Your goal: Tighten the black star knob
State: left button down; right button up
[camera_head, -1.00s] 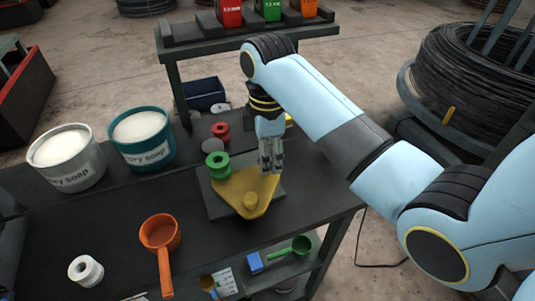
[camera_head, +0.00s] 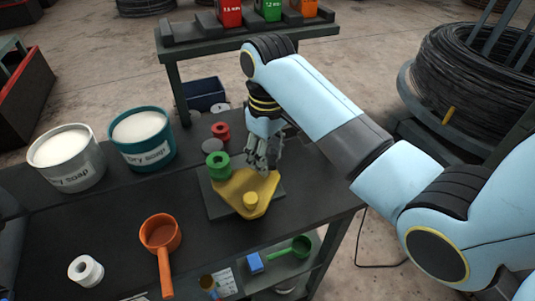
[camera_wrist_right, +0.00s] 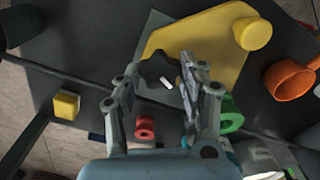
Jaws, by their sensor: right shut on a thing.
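The black star knob (camera_wrist_right: 154,68) shows dark, with a small white mark, at the edge of a yellow plate (camera_wrist_right: 198,45) in the right wrist view. My right gripper (camera_wrist_right: 158,76) has its fingers on either side of the knob and is shut on it. In the head view my right gripper (camera_head: 262,166) points down at the back of the yellow plate (camera_head: 240,192), and its fingers hide the knob. The plate lies on a grey base (camera_head: 217,207) on the dark table. My left gripper is in neither view.
A green spool (camera_head: 217,166) stands by the plate's left corner, with a red spool (camera_head: 220,131) behind it. An orange scoop (camera_head: 160,233) and a white roll (camera_head: 86,271) lie in front. Two soap buckets (camera_head: 142,138) (camera_head: 66,158) stand at left.

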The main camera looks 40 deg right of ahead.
jog(key=m, duration=0.6)
jog(key=shift+w, duration=0.1)
jog(key=m, duration=0.6)
jog(key=shift+m, duration=0.4)
jog(key=o, duration=1.2)
jog(key=shift+c, duration=0.2)
